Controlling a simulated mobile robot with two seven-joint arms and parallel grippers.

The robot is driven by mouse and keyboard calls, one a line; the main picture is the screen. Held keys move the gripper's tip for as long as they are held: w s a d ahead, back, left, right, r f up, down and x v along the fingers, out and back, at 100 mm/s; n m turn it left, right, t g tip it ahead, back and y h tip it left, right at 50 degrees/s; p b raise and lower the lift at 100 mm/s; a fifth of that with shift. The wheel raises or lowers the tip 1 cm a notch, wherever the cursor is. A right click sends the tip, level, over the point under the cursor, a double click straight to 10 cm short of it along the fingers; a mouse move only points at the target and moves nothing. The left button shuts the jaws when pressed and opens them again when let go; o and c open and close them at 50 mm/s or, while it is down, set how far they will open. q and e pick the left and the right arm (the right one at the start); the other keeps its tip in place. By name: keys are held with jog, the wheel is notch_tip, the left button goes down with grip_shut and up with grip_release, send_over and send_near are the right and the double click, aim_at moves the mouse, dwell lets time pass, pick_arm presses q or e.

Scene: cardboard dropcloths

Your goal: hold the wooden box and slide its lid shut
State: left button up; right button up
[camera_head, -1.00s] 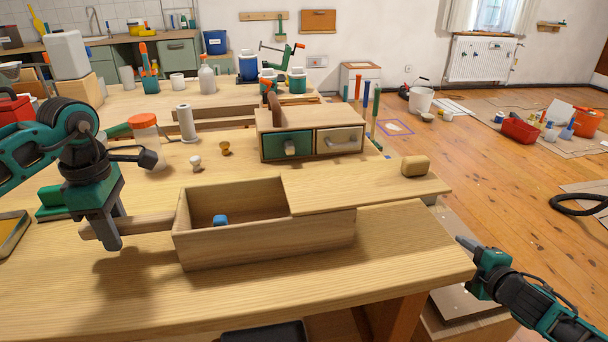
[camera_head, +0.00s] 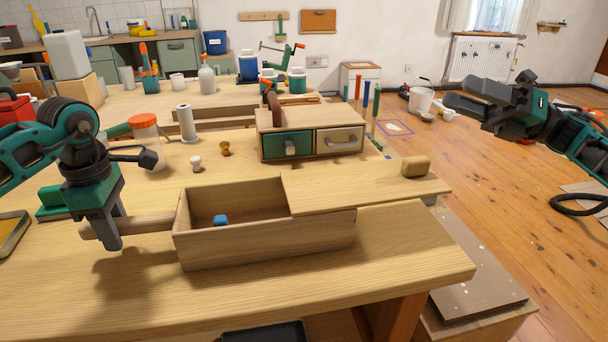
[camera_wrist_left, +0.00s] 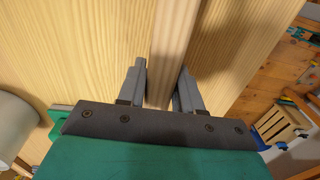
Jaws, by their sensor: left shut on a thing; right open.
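The wooden box (camera_head: 262,242) stands on the workbench, its left part open with a small blue block (camera_head: 220,220) inside. Its flat lid (camera_head: 350,187) covers the right part and juts out past the right end; a wooden knob (camera_head: 415,163) sits near the lid's right end. A wooden handle (camera_head: 150,224) sticks out of the box's left end. My left gripper (camera_head: 113,242) is shut on this handle; the left wrist view shows the handle (camera_wrist_left: 170,45) between the fingers. My right gripper (camera_head: 468,97) is open and empty, raised at the upper right, away from the lid.
A small chest with a green drawer and a pale drawer (camera_head: 340,139) stands behind the box. An orange-lidded jar (camera_head: 146,137), a paper roll (camera_head: 187,123) and two small knobs stand behind left. Bare bench top (camera_head: 330,280) lies in front of the box.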

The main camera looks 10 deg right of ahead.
aim_at(417, 157)
jog(key=a+f+n+g+h, duration=0.2)
jog(key=a+n+h, duration=0.1)
jog(key=a+f+n+g+h, duration=0.2)
jog(key=a+n+g+h, duration=0.1)
jog(key=a, duration=0.1)
jog(key=a+f+n+g+h, duration=0.2)
jog(key=a+n+g+h, duration=0.1)
jog(key=n, duration=0.1)
jog(key=shift+w+a+f+h, duration=0.15)
jog(key=shift+f+h, duration=0.1)
jog(key=shift+h, duration=0.15)
jog(key=shift+w+f+n+h, duration=0.2)
jog(key=shift+n+h, duration=0.3)
jog(key=shift+h, duration=0.6)
jog(key=d+r+h, duration=0.1)
jog(key=h, duration=0.1)
jog(key=w+d+r+n+h, duration=0.1)
jog(key=d+h, duration=0.1)
jog(key=h, duration=0.1)
jog(key=w+d+r+t+h, duration=0.1)
jog(key=h, duration=0.1)
jog(key=shift+w+d+r+n+h, duration=0.1)
jog(key=shift+d+n+h, duration=0.2)
jog(key=shift+d+h, duration=0.1)
jog(key=shift+f, duration=4.45)
jog(key=shift+c, duration=0.4)
